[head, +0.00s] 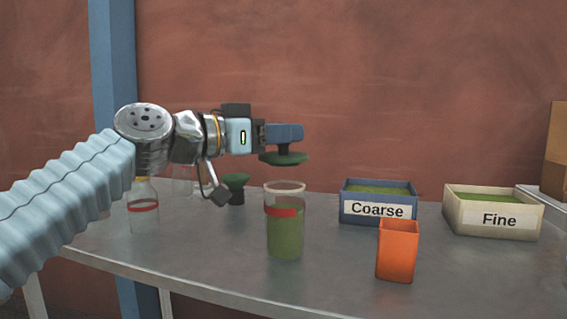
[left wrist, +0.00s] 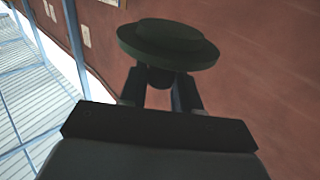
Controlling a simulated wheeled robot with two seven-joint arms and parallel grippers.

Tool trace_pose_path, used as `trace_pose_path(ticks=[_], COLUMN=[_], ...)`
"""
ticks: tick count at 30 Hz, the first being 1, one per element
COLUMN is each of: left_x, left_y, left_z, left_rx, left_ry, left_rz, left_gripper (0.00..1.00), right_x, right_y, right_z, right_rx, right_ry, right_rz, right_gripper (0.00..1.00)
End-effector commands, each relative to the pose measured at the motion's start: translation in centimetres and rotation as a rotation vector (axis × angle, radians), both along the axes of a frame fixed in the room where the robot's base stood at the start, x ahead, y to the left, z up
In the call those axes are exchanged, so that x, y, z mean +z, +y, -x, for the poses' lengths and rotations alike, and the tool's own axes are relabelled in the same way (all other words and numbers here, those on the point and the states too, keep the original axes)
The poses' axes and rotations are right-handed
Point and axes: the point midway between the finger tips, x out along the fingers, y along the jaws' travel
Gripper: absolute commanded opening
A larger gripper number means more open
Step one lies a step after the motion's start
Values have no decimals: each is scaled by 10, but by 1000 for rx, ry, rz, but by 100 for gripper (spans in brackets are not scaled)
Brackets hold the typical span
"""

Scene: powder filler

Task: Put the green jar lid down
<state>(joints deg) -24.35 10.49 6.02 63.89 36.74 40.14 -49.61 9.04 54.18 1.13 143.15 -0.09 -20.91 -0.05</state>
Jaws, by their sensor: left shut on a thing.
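The green jar lid (head: 283,159) is held in my left gripper (head: 285,145), which is shut on its knob. The lid hangs level, in the air above the open glass jar (head: 285,235) and apart from its rim. In the left wrist view the lid (left wrist: 168,45) sits between the fingertips of the left gripper (left wrist: 160,82). The jar has a red band and is filled with green powder to about the band. My right gripper is not in view.
A blue Coarse box (head: 348,206) and a cream Fine box (head: 452,217) hold green powder. An orange cup (head: 397,252) stands in front. A clear bottle with a red band (head: 144,214) and a dark green funnel-shaped thing (head: 236,185) are at left.

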Motion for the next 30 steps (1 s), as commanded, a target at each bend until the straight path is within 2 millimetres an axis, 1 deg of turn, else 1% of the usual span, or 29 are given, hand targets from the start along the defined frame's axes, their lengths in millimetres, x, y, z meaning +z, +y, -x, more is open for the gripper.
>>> trace_pose_path(ticks=[5,6,8,10,11,16,17,21,22,30], left_x=[-27,-35,-43,-46,-47,-47,-48,-47,-47,-46], left_y=[-5,-5,-4,-5,-5,-5,-6,-5,-5,-5], left_z=[-17,-15,-16,-15,-15,-16,-16,-16,-16,-15], left_rx=[0,0,1,0,0,-1,-1,-1,-1,0], left_ry=[4,3,2,1,1,4,5,3,3,2], left_rz=[-1,-1,-1,0,0,-4,-4,-3,-3,-1], left_gripper=[3,3,3,3,0,0,34,56,58,58], right_x=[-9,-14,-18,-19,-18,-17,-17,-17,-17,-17], right_y=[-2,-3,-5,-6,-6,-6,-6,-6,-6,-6], right_z=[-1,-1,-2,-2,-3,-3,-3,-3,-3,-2], right_rx=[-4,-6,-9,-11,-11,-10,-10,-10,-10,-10], right_ry=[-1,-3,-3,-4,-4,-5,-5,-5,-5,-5], right_rz=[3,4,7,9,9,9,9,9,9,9], right_gripper=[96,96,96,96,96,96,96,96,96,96])
